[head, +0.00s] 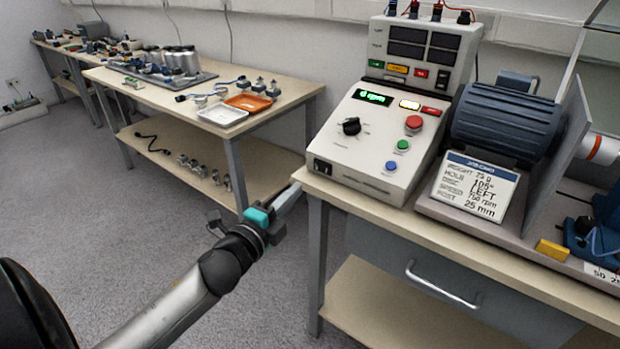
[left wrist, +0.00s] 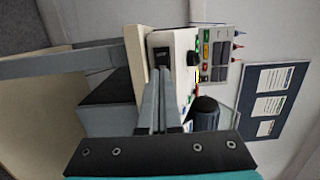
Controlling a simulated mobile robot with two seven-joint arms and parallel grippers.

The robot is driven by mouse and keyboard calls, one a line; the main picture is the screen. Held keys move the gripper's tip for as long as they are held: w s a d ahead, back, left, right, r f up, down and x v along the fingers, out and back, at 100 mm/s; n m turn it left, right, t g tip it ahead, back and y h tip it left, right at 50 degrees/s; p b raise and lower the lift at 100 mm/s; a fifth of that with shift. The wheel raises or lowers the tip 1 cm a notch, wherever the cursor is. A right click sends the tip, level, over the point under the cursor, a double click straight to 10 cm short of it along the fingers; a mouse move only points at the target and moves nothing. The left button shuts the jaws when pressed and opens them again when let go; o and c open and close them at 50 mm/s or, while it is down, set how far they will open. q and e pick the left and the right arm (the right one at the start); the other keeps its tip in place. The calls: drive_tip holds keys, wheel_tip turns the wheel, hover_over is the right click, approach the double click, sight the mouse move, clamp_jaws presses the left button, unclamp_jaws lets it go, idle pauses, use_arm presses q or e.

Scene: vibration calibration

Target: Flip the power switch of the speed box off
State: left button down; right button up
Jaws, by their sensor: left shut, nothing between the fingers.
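The speed box (head: 375,140) is a white sloped console on the near bench, with a lit green display, a black knob, and red, green and blue buttons. Its black power switch (head: 322,166) sits low on the front left face; it also shows in the left wrist view (left wrist: 161,56). My left gripper (head: 296,189) is shut and empty, its fingertips just in front of and a little below the switch. In the left wrist view the closed fingers (left wrist: 158,75) point at the switch side of the box; I cannot tell whether they touch it. My right gripper is not in view.
A motor rig with a dark blue motor (head: 507,120) and a label card (head: 474,186) stands right of the box. The bench (head: 450,238) has a drawer with a handle below. Another bench (head: 270,85) with trays stands behind left. Grey floor lies open between.

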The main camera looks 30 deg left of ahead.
sight(316, 167)
use_arm(q)
drive_tip(key=w+b, duration=0.1)
drive_tip(key=w, duration=0.4)
drive_tip(key=shift+w+a, duration=0.15)
drive_tip(key=shift+w, duration=0.15)
drive_tip(key=shift+w+b, duration=0.45)
drive_tip(key=shift+w, duration=0.4)
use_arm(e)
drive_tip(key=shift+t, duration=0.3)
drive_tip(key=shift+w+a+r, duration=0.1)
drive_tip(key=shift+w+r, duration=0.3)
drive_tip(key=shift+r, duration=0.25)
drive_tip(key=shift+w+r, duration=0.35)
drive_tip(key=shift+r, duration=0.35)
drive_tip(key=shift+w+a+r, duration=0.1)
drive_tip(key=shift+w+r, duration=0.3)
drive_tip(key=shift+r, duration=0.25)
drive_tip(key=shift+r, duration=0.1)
use_arm(q)
drive_tip(key=shift+w+a, duration=0.1)
drive_tip(key=shift+w, duration=0.05)
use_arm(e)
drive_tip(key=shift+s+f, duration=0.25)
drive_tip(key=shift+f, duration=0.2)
